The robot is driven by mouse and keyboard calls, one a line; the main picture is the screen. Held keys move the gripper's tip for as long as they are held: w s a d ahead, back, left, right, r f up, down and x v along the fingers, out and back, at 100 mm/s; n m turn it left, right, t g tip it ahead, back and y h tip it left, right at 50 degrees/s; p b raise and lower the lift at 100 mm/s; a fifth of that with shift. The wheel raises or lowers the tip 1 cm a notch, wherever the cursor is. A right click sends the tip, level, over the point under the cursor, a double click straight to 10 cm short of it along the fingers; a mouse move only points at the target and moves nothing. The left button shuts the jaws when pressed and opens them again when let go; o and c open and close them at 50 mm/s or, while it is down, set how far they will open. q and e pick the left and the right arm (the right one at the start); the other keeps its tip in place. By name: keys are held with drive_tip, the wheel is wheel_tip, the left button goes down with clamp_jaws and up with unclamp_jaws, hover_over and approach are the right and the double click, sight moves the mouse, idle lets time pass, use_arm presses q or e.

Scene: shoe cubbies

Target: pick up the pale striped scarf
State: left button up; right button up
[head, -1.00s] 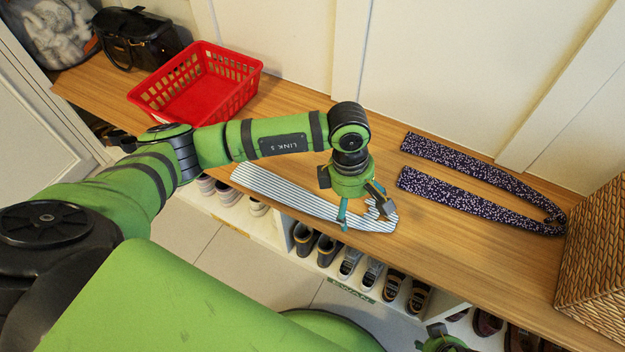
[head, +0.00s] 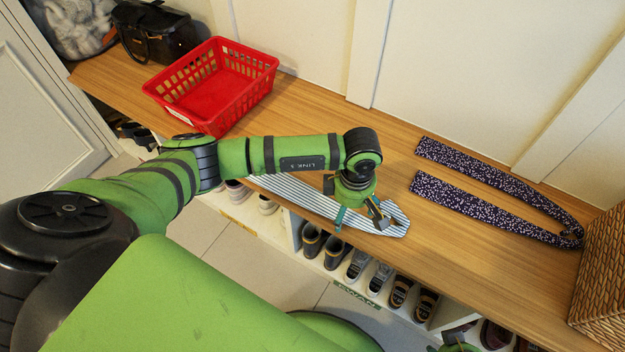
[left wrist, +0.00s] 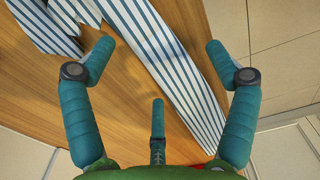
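The pale striped scarf (head: 300,196), white with blue-grey stripes, lies folded along the front of the wooden bench top. My left gripper (head: 360,218) is above its right part, pointing down. In the left wrist view the scarf (left wrist: 172,72) runs between the spread fingers of the left gripper (left wrist: 160,47), and its other fold lies at the upper left. The fingers are open and hold nothing. Whether they touch the bench is unclear.
A red basket (head: 212,86) and a black bag (head: 152,34) stand on the bench's left part. A dark speckled scarf (head: 490,196) lies at the right, near a woven basket (head: 603,278). Several shoes (head: 357,265) fill cubbies below. Bench between the scarves is clear.

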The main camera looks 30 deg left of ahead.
use_arm(q)
drive_tip(key=c, duration=0.9)
drive_tip(key=shift+r, duration=0.5)
drive_tip(key=r, duration=0.2)
drive_tip(key=r+p, duration=0.1)
drive_tip(key=r, duration=0.1)
drive_tip(key=shift+s+d, duration=0.3)
drive_tip(key=shift+s, duration=0.05)
drive_tip(key=s+d+r, duration=0.2)
drive_tip(key=s, duration=0.1)
drive_tip(key=s+d+r+p, duration=0.1)
drive_tip(key=s+d+r, duration=0.3)
drive_tip(key=s, duration=0.1)
drive_tip(key=shift+s+d+p, duration=0.25)
drive_tip(key=shift+s+p, duration=0.05)
drive_tip(key=shift+p, duration=0.05)
use_arm(e)
wheel_tip(320, 180, down, 6)
drive_tip(key=s, duration=0.1)
drive_tip(key=shift+s+f, duration=0.25)
drive_tip(key=shift+s, duration=0.05)
